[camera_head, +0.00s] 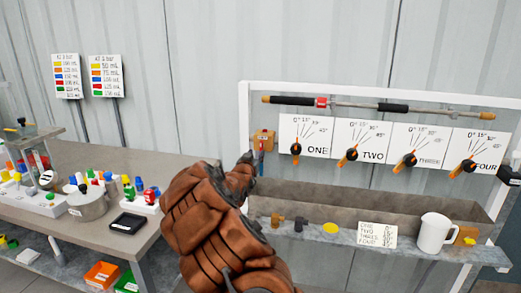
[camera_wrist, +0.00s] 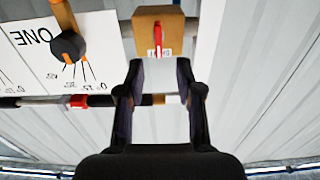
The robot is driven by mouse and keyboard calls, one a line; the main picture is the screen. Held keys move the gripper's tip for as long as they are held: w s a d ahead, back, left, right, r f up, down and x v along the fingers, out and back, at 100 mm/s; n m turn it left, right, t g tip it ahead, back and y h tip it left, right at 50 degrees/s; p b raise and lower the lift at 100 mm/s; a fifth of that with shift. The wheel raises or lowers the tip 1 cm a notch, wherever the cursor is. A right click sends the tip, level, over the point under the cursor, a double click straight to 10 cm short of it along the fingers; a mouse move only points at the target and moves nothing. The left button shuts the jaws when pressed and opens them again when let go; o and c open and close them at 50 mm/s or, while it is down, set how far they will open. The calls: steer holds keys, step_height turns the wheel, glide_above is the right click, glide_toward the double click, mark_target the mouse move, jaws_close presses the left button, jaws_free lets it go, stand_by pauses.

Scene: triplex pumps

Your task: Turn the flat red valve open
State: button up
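The red valve handle (camera_wrist: 158,38) is a narrow flat strip on the face of a tan block (camera_wrist: 158,22), at the top middle of the wrist view. The block (camera_head: 263,140) also shows in the head view, on the left of the frame beside panel ONE. My gripper (camera_wrist: 158,66) points at the block, with its two dark fingers apart and a pale gap between them. The fingertips appear just short of the handle; contact cannot be told. In the head view my brown arm hides most of the gripper.
A cluttered table (camera_head: 177,168) stands at left.

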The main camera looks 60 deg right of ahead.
mark_target(261, 147)
steer(key=shift+p+x, duration=1.15)
steer(key=shift+x, duration=2.75)
steer(key=shift+s, duration=0.1)
jaws_close()
